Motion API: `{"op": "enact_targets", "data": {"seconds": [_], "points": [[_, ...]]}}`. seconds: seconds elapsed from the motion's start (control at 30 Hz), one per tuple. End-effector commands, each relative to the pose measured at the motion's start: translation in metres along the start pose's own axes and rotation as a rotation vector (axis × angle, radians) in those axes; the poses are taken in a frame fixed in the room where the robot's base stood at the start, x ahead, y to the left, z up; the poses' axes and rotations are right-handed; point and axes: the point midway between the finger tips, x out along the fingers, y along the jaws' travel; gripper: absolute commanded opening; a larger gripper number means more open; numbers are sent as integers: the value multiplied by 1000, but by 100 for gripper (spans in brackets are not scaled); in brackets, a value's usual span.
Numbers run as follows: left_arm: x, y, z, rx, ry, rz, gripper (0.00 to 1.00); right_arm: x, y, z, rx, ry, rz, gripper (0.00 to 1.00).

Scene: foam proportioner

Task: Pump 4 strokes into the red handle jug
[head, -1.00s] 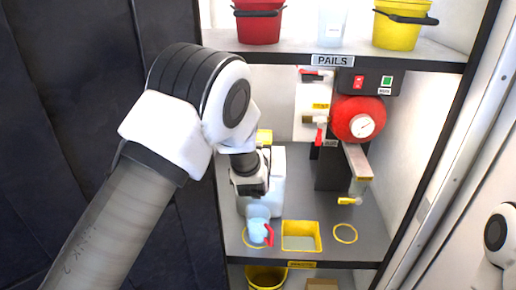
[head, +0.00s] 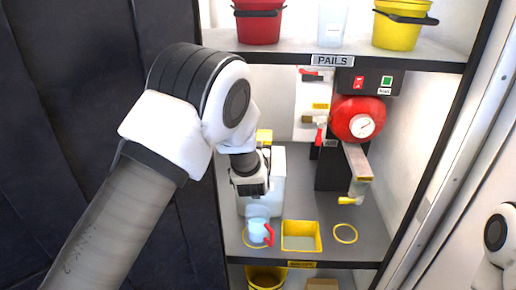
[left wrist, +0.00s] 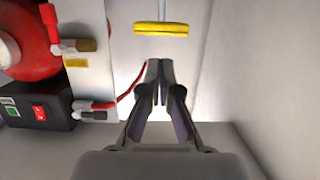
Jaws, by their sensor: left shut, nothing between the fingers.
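The jug with the red handle (head: 258,230) is clear and bluish. It stands on a yellow ring mark at the left front of the lower shelf. Behind it is a white container (head: 279,176), partly hidden by my left arm, with a yellow piece (head: 264,136) above it. In the left wrist view a yellow bar on a thin rod (left wrist: 160,28) shows ahead of the fingers, apart from them; it looks like a pump handle. My left gripper (left wrist: 160,66) is shut and empty. In the head view its fingertips are hidden behind the wrist. My right gripper is out of view.
A yellow square tray (head: 301,248) and an empty yellow ring (head: 345,233) lie right of the jug. A red tank with a gauge (head: 352,120) and a switch box (head: 384,82) are at the back right. Pails (head: 258,22) stand on the upper shelf.

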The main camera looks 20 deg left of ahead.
Motion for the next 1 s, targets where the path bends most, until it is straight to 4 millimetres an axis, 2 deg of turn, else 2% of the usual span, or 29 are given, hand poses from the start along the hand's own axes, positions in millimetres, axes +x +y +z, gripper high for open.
{"op": "enact_targets", "data": {"seconds": [0.23, 0.43, 0.73, 0.87, 1.0], "points": [[0, 0, -3, -1, 1, 0, 0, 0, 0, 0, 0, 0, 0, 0], [-8, -6, -46, -2, -2, -1, 0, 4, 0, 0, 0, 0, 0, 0], [-7, -6, -48, 1, -6, 0, 0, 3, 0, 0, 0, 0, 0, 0], [3, -5, -49, -1, -6, 0, 0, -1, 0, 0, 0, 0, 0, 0], [28, -6, -49, -3, -7, -1, 0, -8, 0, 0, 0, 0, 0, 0]]}}
